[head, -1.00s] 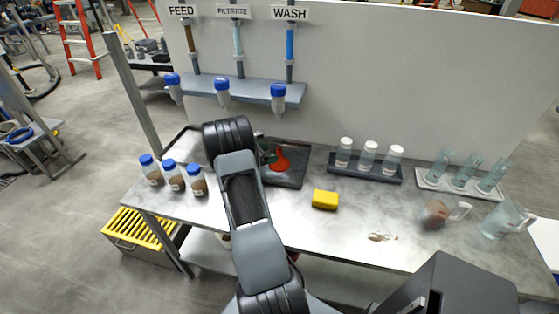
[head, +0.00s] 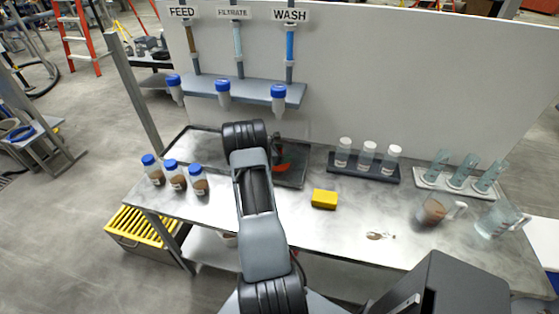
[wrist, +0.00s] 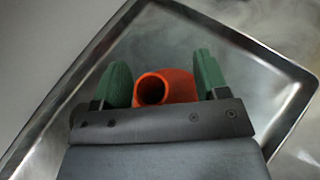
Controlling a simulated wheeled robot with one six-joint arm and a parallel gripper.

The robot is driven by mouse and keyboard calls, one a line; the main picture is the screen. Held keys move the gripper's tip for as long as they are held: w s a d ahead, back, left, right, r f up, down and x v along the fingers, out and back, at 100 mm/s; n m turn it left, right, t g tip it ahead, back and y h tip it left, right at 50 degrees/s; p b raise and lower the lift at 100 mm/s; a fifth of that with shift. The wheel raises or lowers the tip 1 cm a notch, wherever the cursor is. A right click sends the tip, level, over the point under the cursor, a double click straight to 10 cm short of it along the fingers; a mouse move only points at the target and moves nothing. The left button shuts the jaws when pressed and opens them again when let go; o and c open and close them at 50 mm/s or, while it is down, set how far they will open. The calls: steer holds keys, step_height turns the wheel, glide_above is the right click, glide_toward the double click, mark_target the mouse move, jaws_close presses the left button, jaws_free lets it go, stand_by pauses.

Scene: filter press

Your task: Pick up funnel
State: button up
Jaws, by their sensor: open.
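An orange-red funnel (wrist: 178,86) lies in a dark metal tray (wrist: 240,48) on the bench. In the wrist view its round, hollow end faces the camera. My gripper (wrist: 166,80) is open, with one green finger on each side of the funnel. The right finger is close to its side; I cannot tell whether it touches. In the head view part of the funnel (head: 280,167) shows just right of my arm, which hides the rest and most of the gripper.
Bottles with blue caps (head: 176,178) stand left of the tray. A yellow sponge (head: 324,199) and a rack of white-capped bottles (head: 364,170) are to the right. A pitcher (head: 497,220) is at the right end. A shelf (head: 245,92) overhangs behind.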

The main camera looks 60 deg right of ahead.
steer(key=c, duration=0.9)
steer(key=shift+a, duration=0.1)
steer(key=shift+c, duration=1.1)
steer(key=shift+f, duration=0.1)
steer(key=shift+c, duration=0.3)
